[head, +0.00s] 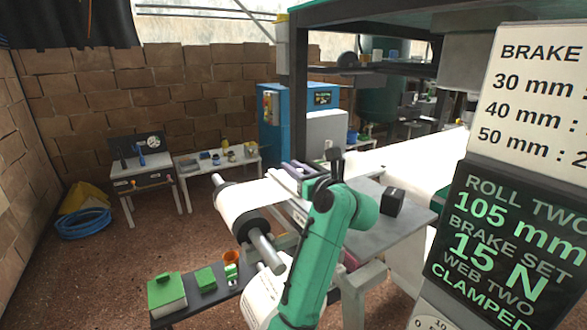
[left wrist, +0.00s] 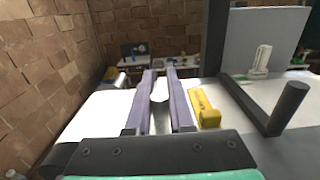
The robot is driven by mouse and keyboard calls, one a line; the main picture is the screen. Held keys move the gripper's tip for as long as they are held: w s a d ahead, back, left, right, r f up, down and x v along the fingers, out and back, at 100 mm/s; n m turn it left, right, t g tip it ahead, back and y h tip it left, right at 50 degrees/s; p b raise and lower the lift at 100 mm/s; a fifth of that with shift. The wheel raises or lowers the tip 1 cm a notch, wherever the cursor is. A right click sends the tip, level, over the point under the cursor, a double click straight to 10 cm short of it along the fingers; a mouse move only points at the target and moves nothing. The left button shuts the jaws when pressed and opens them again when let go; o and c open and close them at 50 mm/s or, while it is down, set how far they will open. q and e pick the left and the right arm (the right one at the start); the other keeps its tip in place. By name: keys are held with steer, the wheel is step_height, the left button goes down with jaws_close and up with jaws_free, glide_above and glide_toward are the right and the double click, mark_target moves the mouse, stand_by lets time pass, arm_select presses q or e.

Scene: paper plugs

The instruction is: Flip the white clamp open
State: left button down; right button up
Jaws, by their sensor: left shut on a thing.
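My left gripper (head: 292,168) reaches over the white paper web beside the paper roll (head: 240,205). In the left wrist view its two purple fingers (left wrist: 160,78) point away from me and are shut on a pale, rounded bar (left wrist: 160,103). This bar looks like part of the white clamp; the rest of it is hidden by the fingers and gripper body, and its angle is hard to tell. In the head view the held part is too small to make out. My right gripper is not in view.
A yellow block (left wrist: 206,108) sits just right of the fingers, and a dark upright handle (left wrist: 287,108) stands further right. A black box (head: 393,201) rests on the grey bench. A dark shelf with green blocks (head: 167,293) stands at front left.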

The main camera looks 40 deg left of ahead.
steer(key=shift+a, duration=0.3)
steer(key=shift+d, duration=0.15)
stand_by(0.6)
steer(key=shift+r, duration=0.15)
